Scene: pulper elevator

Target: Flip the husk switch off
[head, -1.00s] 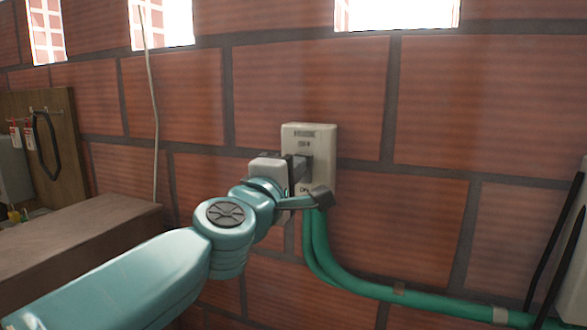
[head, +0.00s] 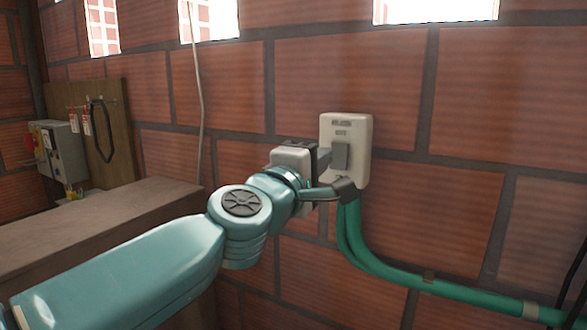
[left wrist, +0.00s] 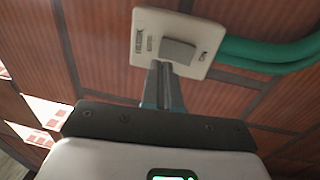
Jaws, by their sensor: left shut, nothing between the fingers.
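The husk switch is a cream wall plate (head: 359,135) with a grey rocker (head: 341,154), mounted on the brick wall in the middle of the head view. Small dark lettering shows above the rocker; it is too blurred to read. My left gripper (head: 324,161) is shut and empty, just left of the rocker, and partly hides the plate's lower left. In the left wrist view, the closed fingers (left wrist: 162,88) point at the plate (left wrist: 147,24), with their tips near its edge beside the rocker (left wrist: 178,52). Contact cannot be told. My right gripper is out of view.
Green conduits (head: 380,270) run down from the switch and right along the wall. A wooden bench or ledge (head: 110,222) stands at left, with a grey control box (head: 65,152) and a wooden board (head: 118,115) behind it. A pale cord (head: 198,90) hangs on the wall.

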